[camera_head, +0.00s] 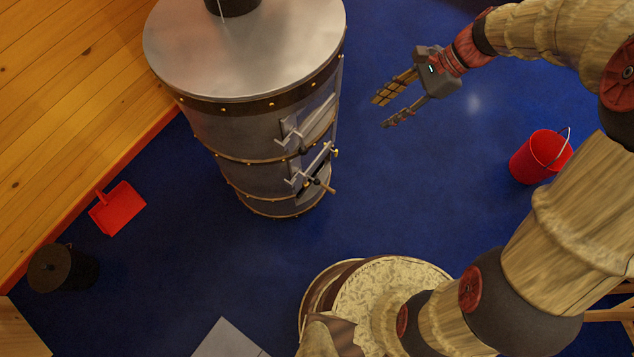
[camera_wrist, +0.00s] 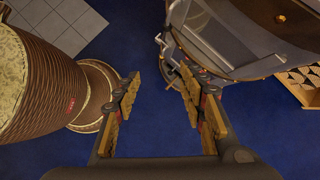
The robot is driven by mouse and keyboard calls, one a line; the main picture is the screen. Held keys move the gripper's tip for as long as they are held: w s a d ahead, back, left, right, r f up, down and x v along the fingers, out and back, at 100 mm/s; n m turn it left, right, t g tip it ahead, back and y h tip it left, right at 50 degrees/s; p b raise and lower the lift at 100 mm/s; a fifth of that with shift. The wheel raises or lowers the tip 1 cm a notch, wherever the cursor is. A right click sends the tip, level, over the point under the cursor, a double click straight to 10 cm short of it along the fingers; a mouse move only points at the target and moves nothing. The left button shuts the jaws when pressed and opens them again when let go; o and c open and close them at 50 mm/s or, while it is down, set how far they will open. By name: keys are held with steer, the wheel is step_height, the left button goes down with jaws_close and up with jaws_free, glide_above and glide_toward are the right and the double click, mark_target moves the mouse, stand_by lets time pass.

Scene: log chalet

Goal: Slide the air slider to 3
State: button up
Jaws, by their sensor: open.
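A round metal stove (camera_head: 240,110) with brass-studded bands stands on the blue floor, left of centre in the head view. Its front, facing right, carries metal doors with latches (camera_head: 290,132) and, low down, a small knobbed fitting (camera_head: 318,183). I cannot tell for sure which part is the air slider, and no number marks are legible. My gripper (camera_head: 381,112) is open and empty, to the right of the stove and apart from it. In the wrist view, my open gripper (camera_wrist: 160,88) has the stove's front (camera_wrist: 225,40) beyond its right finger, which partly covers it.
A red bucket (camera_head: 541,157) stands at the right. A red dustpan (camera_head: 118,208) and a dark round container (camera_head: 62,268) lie near the wooden wall (camera_head: 70,90). A grey floor patch (camera_head: 226,340) is at the front. Blue floor between stove and bucket is clear.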

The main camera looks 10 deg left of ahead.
steer(key=w+a+f+m+g+y+b, duration=0.1)
steer(key=w+a+f+m+y, duration=0.2)
steer(key=f, duration=0.5)
steer(key=w+a+f+m+g+y, duration=0.1)
steer(key=w+a+f+m, duration=0.1)
steer(key=w+f+m, duration=0.4)
steer(key=m+t+y+b, duration=0.2)
steer(key=m+t+y, duration=0.5)
steer(key=m, duration=1.6)
glide_toward(317, 182)
steer(key=a+f, duration=0.1)
steer(key=a, duration=0.4)
steer(key=w+a+b, duration=0.1)
steer(key=a, duration=0.1)
steer(key=w+a+b, duration=0.1)
steer(key=a, duration=0.2)
steer(key=shift+w+f, duration=0.2)
steer(key=shift+f, duration=0.05)
steer(key=shift+c, duration=0.5)
jaws_close()
